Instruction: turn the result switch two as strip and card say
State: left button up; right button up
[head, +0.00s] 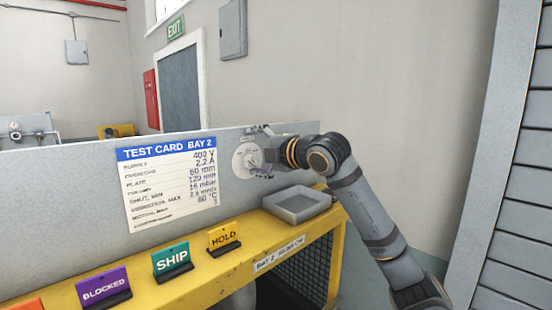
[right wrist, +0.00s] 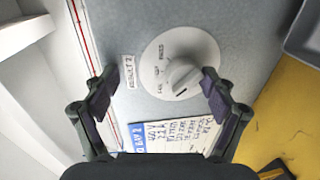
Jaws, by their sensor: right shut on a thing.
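The result switch two is a grey knob (right wrist: 183,80) on a round white dial (right wrist: 165,55), with a "RESULT 2" label beside it. PASS shows on the dial and another word looks like FAIL; I cannot tell which mark the knob points at. My right gripper (right wrist: 158,90) has its fingers on both sides of the knob and is shut on it. In the head view the right gripper (head: 266,162) is at the dial (head: 246,160), partly hiding it. The test card (head: 168,180), headed "TEST CARD BAY 2", is on the panel to the left. My left gripper is not in view.
A grey tray (head: 297,204) stands on the yellow bench (head: 205,275) below the switch. HOLD (head: 223,237), SHIP (head: 171,258) and BLOCKED (head: 102,290) signs stand along the bench. A white band with a red line (right wrist: 83,40) runs along the panel in the wrist view.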

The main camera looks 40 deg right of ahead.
jog(key=shift+s+r+b, duration=0.2)
jog(key=shift+s+b, duration=0.3)
jog(key=shift+s, duration=0.05)
jog(key=shift+s+r+b, duration=0.15)
jog(key=shift+s+b, duration=0.35)
jog(key=shift+s, duration=0.05)
jog(key=shift+c, duration=0.4)
jog(key=shift+s+b, duration=0.3)
jog(key=shift+s, duration=0.05)
jog(key=s+b, duration=0.5)
jog(key=s, duration=0.3)
jog(key=shift+s+r, duration=0.25)
jog(key=shift+r, duration=0.1)
jog(key=shift+s, duration=0.15)
